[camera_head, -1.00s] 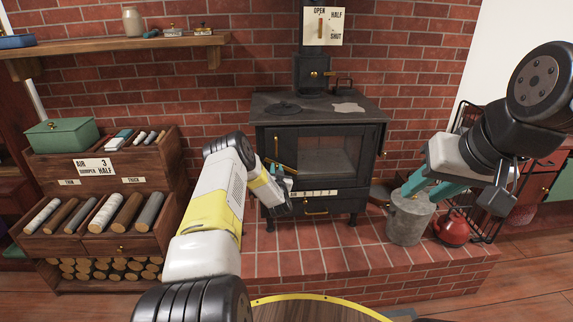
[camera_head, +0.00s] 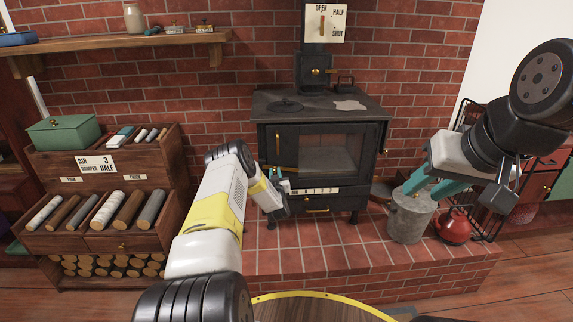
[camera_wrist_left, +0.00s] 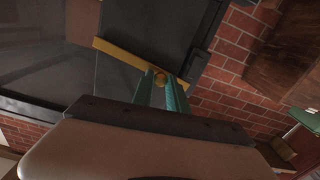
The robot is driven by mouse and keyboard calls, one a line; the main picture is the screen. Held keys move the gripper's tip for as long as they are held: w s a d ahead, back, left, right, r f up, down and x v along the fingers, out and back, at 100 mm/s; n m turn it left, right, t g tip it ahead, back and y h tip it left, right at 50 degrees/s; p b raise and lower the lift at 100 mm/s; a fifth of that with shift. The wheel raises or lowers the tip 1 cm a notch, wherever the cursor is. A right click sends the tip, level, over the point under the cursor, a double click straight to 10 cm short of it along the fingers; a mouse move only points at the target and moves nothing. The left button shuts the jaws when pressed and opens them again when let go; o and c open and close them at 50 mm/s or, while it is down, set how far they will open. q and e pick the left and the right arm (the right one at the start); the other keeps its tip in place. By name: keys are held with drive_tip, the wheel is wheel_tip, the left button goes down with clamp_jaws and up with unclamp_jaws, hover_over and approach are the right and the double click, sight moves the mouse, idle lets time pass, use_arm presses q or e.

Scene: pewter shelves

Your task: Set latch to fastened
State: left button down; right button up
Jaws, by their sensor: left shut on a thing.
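The latch is a brass bar (camera_wrist_left: 120,55) on the left side of the black stove's (camera_head: 355,150) glass door (camera_head: 325,150). In the head view the bar (camera_head: 287,168) lies nearly level, with its left part behind my left gripper (camera_head: 279,182).
A red kettle (camera_head: 453,226) stands beside the bucket on the brick hearth (camera_head: 320,250). A wooden rack (camera_head: 120,243) with logs is at the left, a green box (camera_head: 63,134) on top. A sign (camera_head: 324,22) hangs above the stove. A round table edge (camera_head: 320,299) is in front.

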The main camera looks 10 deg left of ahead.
use_arm(q)
drive_tip(key=shift+f+n, duration=0.9)
drive_tip(key=shift+n, duration=0.1)
drive_tip(key=c, duration=1.3)
unclamp_jaws()
drive_tip(key=shift+f, duration=0.1)
drive_tip(key=shift+s, duration=0.1)
drive_tip(key=v, duration=0.7)
drive_tip(key=shift+s, duration=0.35)
drive_tip(key=shift+d, duration=0.1)
